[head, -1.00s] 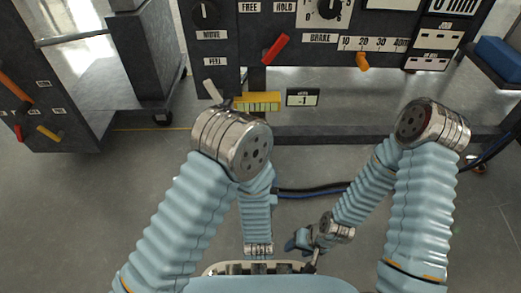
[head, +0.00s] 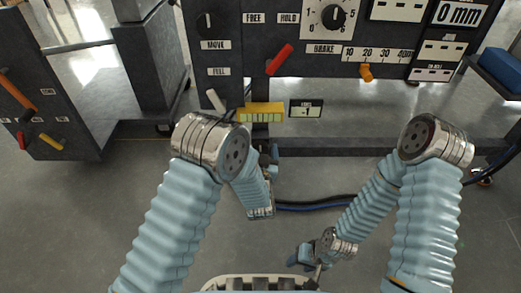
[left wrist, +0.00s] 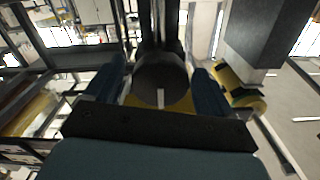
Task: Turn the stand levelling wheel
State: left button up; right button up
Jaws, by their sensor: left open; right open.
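In the left wrist view a dark round disc with a white mark (left wrist: 162,80) lies between the two dark blue fingers of my left gripper (left wrist: 158,88). It looks like the wheel, with yellow showing behind its lower edge. The fingers are open, one on each side; I cannot tell whether they touch it. In the head view my left gripper (head: 271,158) is mostly hidden behind its own arm, below a yellow ribbed part (head: 262,113) on the console. A small display (head: 306,109) beside that part reads -1. My right gripper (head: 302,256) is low, open and away from the console.
The console carries a red lever (head: 280,60), an orange lever (head: 366,72) and a black knob (head: 327,14). A dark cabinet (head: 60,100) stands at the left. Cables (head: 320,203) cross the floor behind my arms. A yellow cylindrical part (left wrist: 240,88) is right of my left fingers.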

pick_arm(q)
jog(key=shift+c, duration=0.5)
jog(key=c, duration=0.9)
jog(key=shift+c, duration=0.2)
jog(key=m, duration=0.5)
jog(key=shift+d+m, duration=0.1)
jog(key=shift+m, duration=2.3)
jog(key=shift+d, duration=0.1)
jog(key=o, duration=1)
